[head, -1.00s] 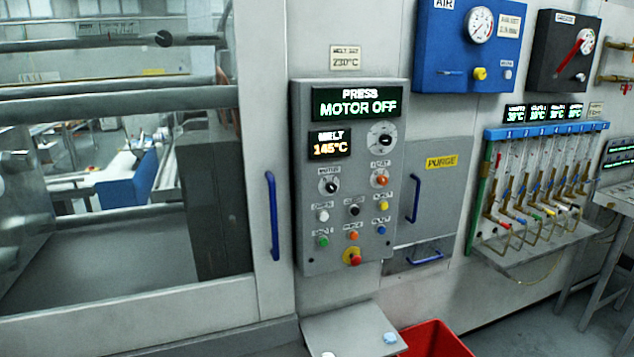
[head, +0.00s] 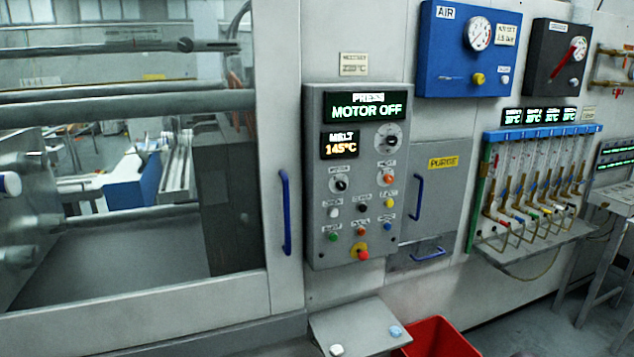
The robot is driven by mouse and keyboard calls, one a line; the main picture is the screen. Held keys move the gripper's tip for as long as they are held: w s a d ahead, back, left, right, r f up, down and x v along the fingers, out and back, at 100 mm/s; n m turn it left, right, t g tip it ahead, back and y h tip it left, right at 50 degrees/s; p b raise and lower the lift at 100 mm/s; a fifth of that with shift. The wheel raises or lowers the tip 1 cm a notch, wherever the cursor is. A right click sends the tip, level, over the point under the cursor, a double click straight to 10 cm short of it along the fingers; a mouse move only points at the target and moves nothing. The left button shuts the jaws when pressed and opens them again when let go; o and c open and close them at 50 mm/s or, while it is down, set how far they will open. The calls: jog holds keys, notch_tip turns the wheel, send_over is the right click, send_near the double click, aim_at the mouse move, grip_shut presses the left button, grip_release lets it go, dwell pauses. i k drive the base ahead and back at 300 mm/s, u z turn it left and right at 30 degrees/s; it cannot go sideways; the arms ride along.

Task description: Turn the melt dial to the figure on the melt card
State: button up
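The grey press panel (head: 312,180) is on the machine front, right of the window. Its top display (head: 366,107) reads "PRESS MOTOR OFF". The melt display (head: 340,145) reads "MELT 145°C" in orange. The melt dial (head: 390,141), a round white plate with a black knob, is right of that display; its exact setting is too small to tell. The melt card (head: 353,64) hangs above the panel; its figure is blurred now and read 230°C in the earlier view. My gripper is not in view.
Blue handles (head: 285,212) stand out from the window door and the purge door (head: 442,205). A sloped grey shelf (head: 350,325) juts out below the panel. A red bin (head: 437,340) is on the floor beside it. Blue (head: 449,52) and black (head: 538,57) gauge boxes are at upper right.

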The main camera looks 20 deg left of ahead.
aim_at(391, 140)
jog(key=u, duration=0.9)
jog(key=k, duration=1)
jog(key=z, duration=0.05)
jog(key=i, duration=0.8)
